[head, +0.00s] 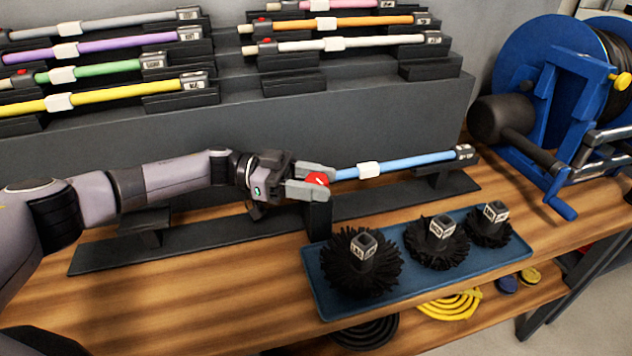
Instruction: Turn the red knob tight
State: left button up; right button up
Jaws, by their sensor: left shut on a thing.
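The red knob (318,179) sits at the left end of a light blue rod (408,163) with a white band. The rod lies across a low black stand (462,186) on the wooden bench. My left gripper (316,181) reaches in from the left, with its grey fingers shut on the red knob, one above and one below. The fingers hide part of the knob and the rod's end beside it. My right gripper is not in view.
A blue tray (327,303) with three black round brushes stands in front of the stand. A rack (350,110) of several coloured rods stands behind. A blue reel (530,60) is at right. The bench's front left is bare.

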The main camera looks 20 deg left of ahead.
aim_at(317, 178)
pick_arm(q)
jog(key=o, duration=1)
jog(key=shift+w+r, duration=0.1)
jog(key=shift+r, duration=0.4)
jog(key=shift+f, duration=0.15)
notch_tip(317, 178, up, 20)
jog(key=shift+r+p, duration=0.1)
jog(key=shift+p, duration=0.45)
jog(key=shift+o, duration=0.2)
